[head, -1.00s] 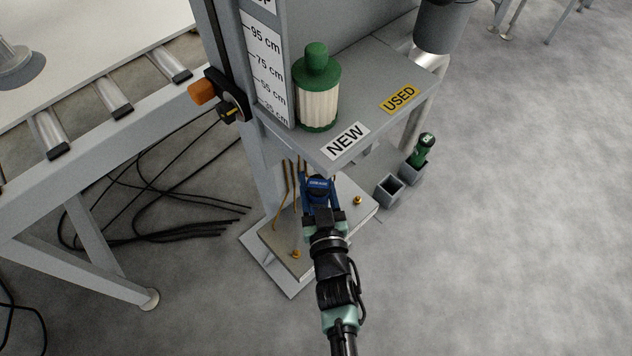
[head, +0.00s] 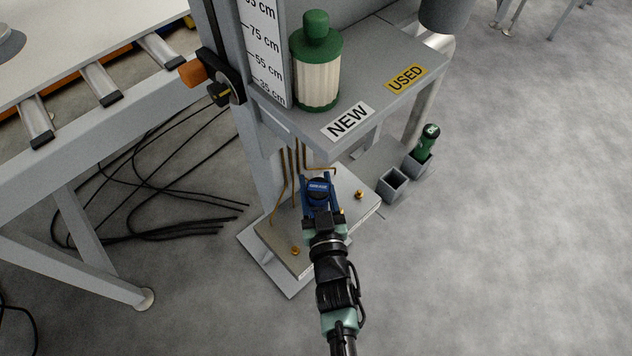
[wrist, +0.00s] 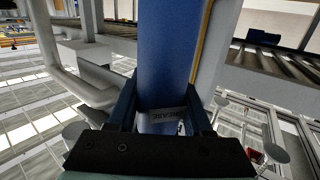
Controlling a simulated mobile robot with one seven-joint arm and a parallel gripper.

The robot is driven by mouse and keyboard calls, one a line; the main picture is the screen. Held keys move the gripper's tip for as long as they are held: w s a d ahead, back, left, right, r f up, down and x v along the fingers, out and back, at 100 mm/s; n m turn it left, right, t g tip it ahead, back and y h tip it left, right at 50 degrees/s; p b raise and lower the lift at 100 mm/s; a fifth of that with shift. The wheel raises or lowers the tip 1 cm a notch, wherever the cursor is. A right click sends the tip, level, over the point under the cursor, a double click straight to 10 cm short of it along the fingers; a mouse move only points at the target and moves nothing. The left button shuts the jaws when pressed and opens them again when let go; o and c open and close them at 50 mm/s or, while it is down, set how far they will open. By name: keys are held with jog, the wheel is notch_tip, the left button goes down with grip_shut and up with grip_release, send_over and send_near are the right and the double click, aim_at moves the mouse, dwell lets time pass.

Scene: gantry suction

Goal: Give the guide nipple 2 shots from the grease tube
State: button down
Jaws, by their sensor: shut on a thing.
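My gripper (head: 320,207) is shut on the blue grease tube (head: 319,188), which carries a pale label. In the wrist view the grease tube (wrist: 168,60) fills the space between the two fingers (wrist: 165,112). The gripper holds it over the grey base plate (head: 275,240) at the column's foot. Brass nipples stand on this plate: one on the right (head: 359,194), one at the front left (head: 295,251), and one partly hidden beside my gripper (head: 342,211). I cannot tell which is the guide nipple, nor whether the tube's tip touches anything.
Thin brass pipes (head: 284,180) run down behind the tube. A shelf marked NEW and USED (head: 375,85) overhangs the plate and bears a green-capped filter (head: 317,70). Right of the plate are an empty grey holder (head: 393,186) and a green tube (head: 427,143) in another. Black cables (head: 150,215) lie left.

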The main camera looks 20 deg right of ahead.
jog(key=shift+f+b, duration=0.4)
dwell(0.8)
jog(key=shift+r+p, duration=0.45)
jog(key=shift+f+b, duration=0.65)
jog(key=shift+r, duration=0.15)
dwell(0.4)
jog(key=shift+r+p, duration=0.5)
jog(key=shift+p, duration=0.15)
notch_tip(320, 180, up, 5)
jog(key=p, duration=0.4)
jog(key=shift+p, duration=0.3)
jog(key=shift+s+a, duration=0.1)
